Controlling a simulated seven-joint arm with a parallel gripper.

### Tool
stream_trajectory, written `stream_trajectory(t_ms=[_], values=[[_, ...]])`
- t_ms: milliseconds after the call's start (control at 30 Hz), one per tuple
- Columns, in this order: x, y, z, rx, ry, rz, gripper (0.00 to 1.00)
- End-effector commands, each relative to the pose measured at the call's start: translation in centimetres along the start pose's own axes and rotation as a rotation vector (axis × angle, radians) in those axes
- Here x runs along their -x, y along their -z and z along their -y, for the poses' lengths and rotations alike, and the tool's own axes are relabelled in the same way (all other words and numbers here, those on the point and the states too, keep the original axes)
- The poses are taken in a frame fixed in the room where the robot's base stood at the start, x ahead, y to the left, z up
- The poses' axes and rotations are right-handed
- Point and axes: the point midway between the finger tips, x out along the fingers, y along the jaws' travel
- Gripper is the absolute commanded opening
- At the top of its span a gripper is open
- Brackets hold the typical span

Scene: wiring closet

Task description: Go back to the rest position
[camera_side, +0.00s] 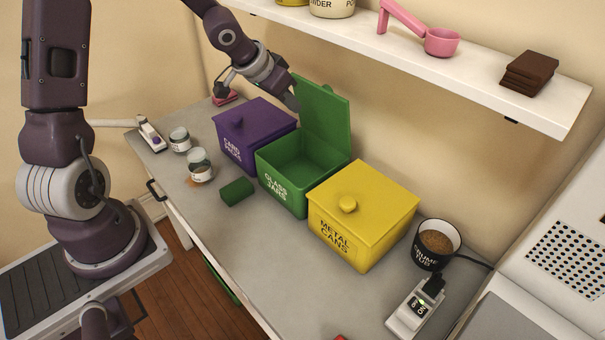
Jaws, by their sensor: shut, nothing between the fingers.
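My gripper (291,101) hangs from my arm at the back of the counter, beside the raised lid of the green bin and above the back right of the purple bin. Its fingers are small and partly blurred against the lid, and they look closed with nothing held. The green glass jars bin (284,189) stands open with its lid (324,115) up, and its visible inside looks empty. The purple card packs bin (238,152) is closed on its left. The yellow metal cans bin (350,240) is closed on its right.
A dark tub (435,244) and a white device (414,312) are at the right. A white shelf (440,62) runs above, holding a pink scoop (441,42).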

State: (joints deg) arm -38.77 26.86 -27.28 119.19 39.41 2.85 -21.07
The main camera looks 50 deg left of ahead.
Motion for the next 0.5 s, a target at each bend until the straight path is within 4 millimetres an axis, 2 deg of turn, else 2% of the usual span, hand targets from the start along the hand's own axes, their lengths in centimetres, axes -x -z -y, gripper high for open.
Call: stream_trajectory(t_ms=[200,500], values=[[1.4,-1.9,0.0,0.000,0.001,0.000,0.00],[1.6,-2.1,0.0,-0.001,0.001,0.001,0.00]])
